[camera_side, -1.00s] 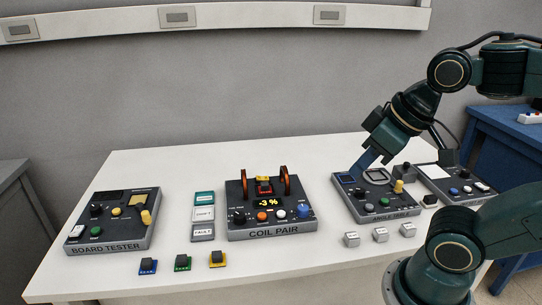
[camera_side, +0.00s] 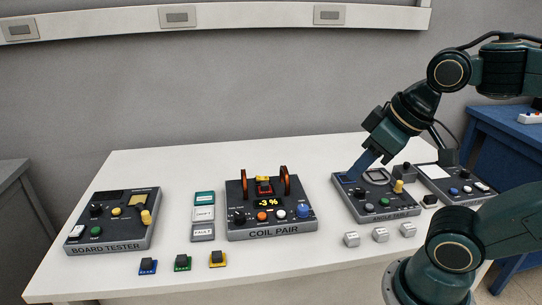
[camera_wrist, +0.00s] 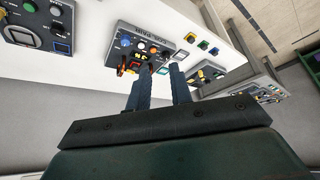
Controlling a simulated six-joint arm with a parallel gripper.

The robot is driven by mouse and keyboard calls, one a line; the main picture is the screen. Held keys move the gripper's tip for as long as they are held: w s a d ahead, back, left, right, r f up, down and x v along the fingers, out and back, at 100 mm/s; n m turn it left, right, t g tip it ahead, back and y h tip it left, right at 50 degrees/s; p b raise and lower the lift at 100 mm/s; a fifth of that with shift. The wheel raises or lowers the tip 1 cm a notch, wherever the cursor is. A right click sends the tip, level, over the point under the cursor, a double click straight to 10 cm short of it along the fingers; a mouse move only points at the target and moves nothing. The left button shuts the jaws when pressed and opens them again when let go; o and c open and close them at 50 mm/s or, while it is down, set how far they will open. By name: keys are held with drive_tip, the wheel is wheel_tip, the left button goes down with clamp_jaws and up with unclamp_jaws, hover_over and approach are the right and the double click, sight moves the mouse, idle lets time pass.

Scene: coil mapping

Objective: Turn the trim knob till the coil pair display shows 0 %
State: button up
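The coil pair unit (camera_side: 270,233) stands mid-table with two orange coils upright at its back. Its display (camera_side: 266,202) reads -3 %. A black knob (camera_side: 239,218) sits at its left front and a blue knob (camera_side: 303,209) at its right; the labels are too small to tell which is the trim knob. In the wrist view the unit (camera_wrist: 165,42) appears upside down beyond my fingertips. My gripper (camera_side: 359,172) hangs right of the unit, over the back left of the angle table unit, touching no knob. In the wrist view my two fingers (camera_wrist: 160,68) are apart and empty.
The angle table unit (camera_side: 380,214) is under my gripper, with three small grey blocks in front. Label plates (camera_side: 203,214) and the board tester (camera_side: 112,245) lie left of the coil pair unit. Small coloured parts (camera_side: 182,263) lie along the front.

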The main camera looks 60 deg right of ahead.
drive_tip(key=o, duration=0.6)
drive_tip(key=shift+w+d, duration=0.1)
drive_tip(key=shift+w, duration=0.25)
drive_tip(key=shift+c, duration=0.2)
drive_tip(key=n+g, duration=0.6)
hover_over(303, 207)
wheel_tip(303, 207, down, 13)
drive_tip(key=shift+r, duration=0.2)
drive_tip(key=shift+f, duration=0.15)
drive_tip(key=shift+f, duration=6.7)
drive_tip(key=c, duration=1)
